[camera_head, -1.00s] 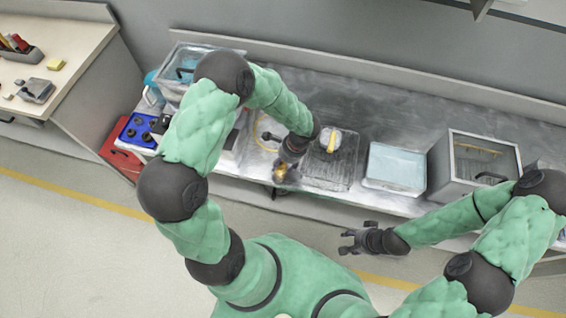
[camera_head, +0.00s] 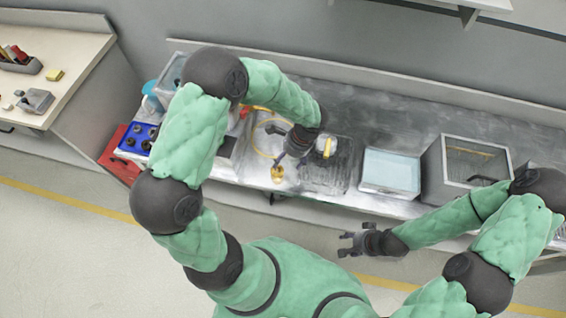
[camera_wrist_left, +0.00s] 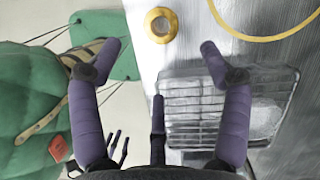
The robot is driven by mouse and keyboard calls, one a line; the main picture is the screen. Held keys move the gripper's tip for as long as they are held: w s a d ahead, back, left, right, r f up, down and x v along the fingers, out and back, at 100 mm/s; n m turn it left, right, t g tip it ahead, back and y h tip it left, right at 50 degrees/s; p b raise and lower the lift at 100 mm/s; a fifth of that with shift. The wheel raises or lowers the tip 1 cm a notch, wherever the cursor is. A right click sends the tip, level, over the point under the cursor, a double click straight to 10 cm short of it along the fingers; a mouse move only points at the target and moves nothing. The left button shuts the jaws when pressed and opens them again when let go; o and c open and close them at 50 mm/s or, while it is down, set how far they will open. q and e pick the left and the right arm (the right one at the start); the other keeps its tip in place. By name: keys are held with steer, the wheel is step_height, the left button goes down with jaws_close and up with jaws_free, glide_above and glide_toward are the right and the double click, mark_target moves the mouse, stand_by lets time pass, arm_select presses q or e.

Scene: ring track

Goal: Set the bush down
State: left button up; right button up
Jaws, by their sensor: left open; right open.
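The bush (camera_head: 277,174), a small brass-coloured ring, sits near the front edge of the metal bench. In the left wrist view the bush (camera_wrist_left: 160,25) lies flat, its hole facing up. My left gripper (camera_head: 284,159) is just behind the bush, apart from it. In the left wrist view the left gripper's fingers (camera_wrist_left: 160,48) are spread wide with nothing between them, and the bush is beyond their tips. My right gripper (camera_head: 347,243) is open and empty in front of the bench.
A dark wire rack (camera_head: 325,178) is right of the bush, with a yellow-and-white item on it. A yellow ring (camera_wrist_left: 265,38) lies near the bush. A light-blue-topped tray (camera_head: 392,170) and a glass-topped box (camera_head: 470,160) stand farther right; a blue tray (camera_head: 137,138) is left.

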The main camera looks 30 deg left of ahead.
arm_select(q)
steer(key=shift+p+v, duration=0.3)
steer(key=shift+v, duration=1.55)
